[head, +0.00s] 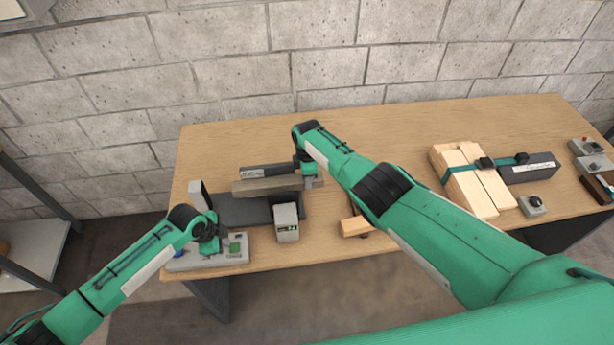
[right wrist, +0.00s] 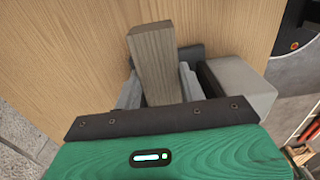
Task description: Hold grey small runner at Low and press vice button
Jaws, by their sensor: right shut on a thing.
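The grey small runner (head: 262,186) is a grey wooden bar lying across the dark vice area (head: 240,211) in the head view. My right gripper (head: 310,181) is shut on its right end. In the right wrist view the runner (right wrist: 153,58) stands out between the two fingers of the gripper (right wrist: 160,88). My left gripper (head: 212,246) is low over a grey button panel (head: 190,262) at the table's front left. The panel has a blue button (head: 178,253) at left and a green patch (head: 235,247) at right. The left fingertips are too small to read, and contact is unclear.
A light wooden block (head: 355,227) lies under my right arm. Pale strapped boards (head: 470,180) and a small grey knob box (head: 532,206) sit at right. The back of the table is clear.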

